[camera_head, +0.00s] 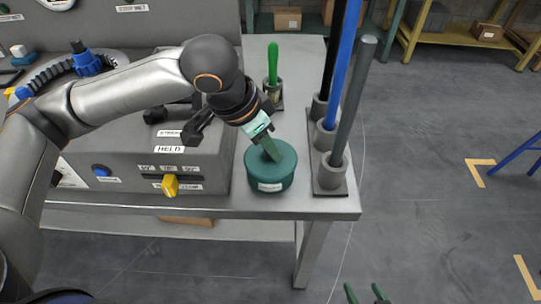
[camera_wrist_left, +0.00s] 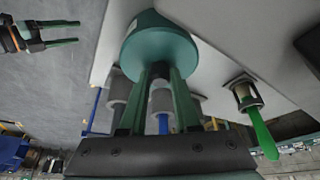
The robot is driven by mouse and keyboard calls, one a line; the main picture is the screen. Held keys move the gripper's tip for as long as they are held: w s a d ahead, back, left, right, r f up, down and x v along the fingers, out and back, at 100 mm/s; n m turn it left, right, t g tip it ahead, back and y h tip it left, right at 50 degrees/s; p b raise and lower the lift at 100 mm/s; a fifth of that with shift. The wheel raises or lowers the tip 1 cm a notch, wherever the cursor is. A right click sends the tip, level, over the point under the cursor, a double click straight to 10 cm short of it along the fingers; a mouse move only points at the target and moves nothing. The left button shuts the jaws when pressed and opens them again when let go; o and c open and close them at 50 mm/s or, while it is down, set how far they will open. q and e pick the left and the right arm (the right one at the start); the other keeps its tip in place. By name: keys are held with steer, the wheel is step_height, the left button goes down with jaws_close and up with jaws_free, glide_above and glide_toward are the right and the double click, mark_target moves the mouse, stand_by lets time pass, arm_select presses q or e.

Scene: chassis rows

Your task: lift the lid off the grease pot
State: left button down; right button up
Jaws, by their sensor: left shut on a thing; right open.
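The green grease pot (camera_head: 270,184) stands on the grey bench near its front edge, with a white label on its side. Its round green lid (camera_head: 287,160) sits on top; in the left wrist view the lid (camera_wrist_left: 150,46) faces the camera. My left gripper (camera_head: 270,151) reaches down onto the lid's middle. Its green fingers (camera_wrist_left: 160,72) are closed at the lid's centre, on what looks like its knob, mostly hidden between them. I see no gap between lid and pot. My right gripper (camera_head: 366,294) is open and empty at the bottom edge, away from the bench.
A rack (camera_head: 330,175) with black, blue and grey upright rods stands right of the pot. A green-handled tool (camera_head: 272,64) stands in a holder behind it. A grey labelled box (camera_head: 140,150) with a yellow knob (camera_head: 170,185) is on the left. Open floor lies right.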

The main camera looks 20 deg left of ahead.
stand_by(0.4)
arm_select(q)
steer(key=shift+r, duration=0.15)
steer(key=shift+r, duration=0.25)
steer(key=r, duration=0.1)
steer(key=r+p, duration=0.1)
steer(key=r, duration=0.1)
steer(key=shift+s+r, duration=0.3)
steer(key=shift+s, duration=0.05)
steer(key=s+a+r, duration=0.3)
steer(key=s+r, duration=0.5)
steer(key=s, duration=0.5)
steer(key=shift+a+r, duration=0.15)
steer(key=shift+r, duration=0.15)
